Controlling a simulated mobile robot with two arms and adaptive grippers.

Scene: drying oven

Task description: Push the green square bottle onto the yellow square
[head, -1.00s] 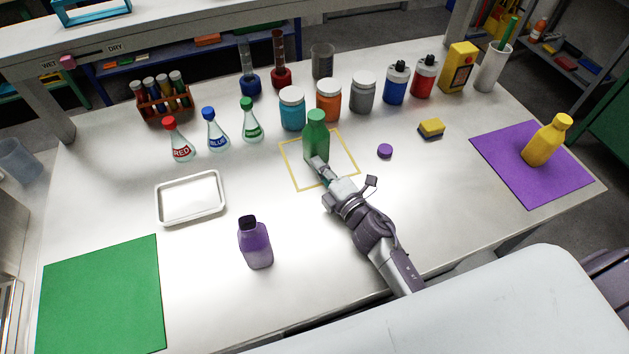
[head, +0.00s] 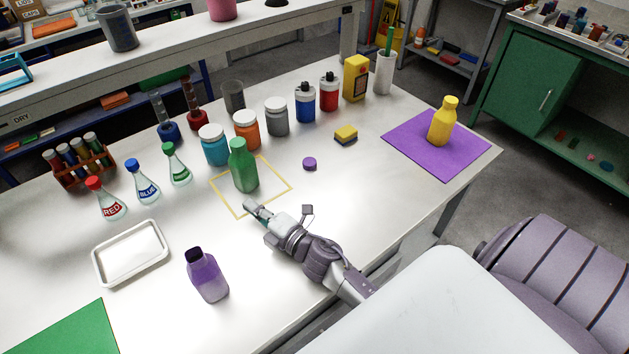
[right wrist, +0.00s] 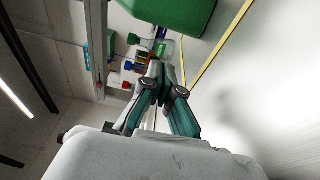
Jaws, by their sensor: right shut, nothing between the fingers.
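The green square bottle (head: 243,168) stands upright inside the yellow square outline (head: 277,171) on the white table, hiding part of its back line. In the right wrist view, the bottle (right wrist: 178,12) is cut off by the top edge, beside a yellow line (right wrist: 222,44). My right gripper (head: 249,206) is shut and empty, low over the front part of the outline. A small gap separates its fingertips from the bottle. The shut fingers also show in the right wrist view (right wrist: 164,75). My left gripper is not in view.
Several jars, including an orange one (head: 247,132), stand behind the bottle. A purple cap (head: 310,164) and a sponge (head: 346,135) lie to its right. A purple bottle (head: 207,276) and white tray (head: 131,252) are at front left. A yellow bottle (head: 443,122) stands on a purple mat (head: 465,158).

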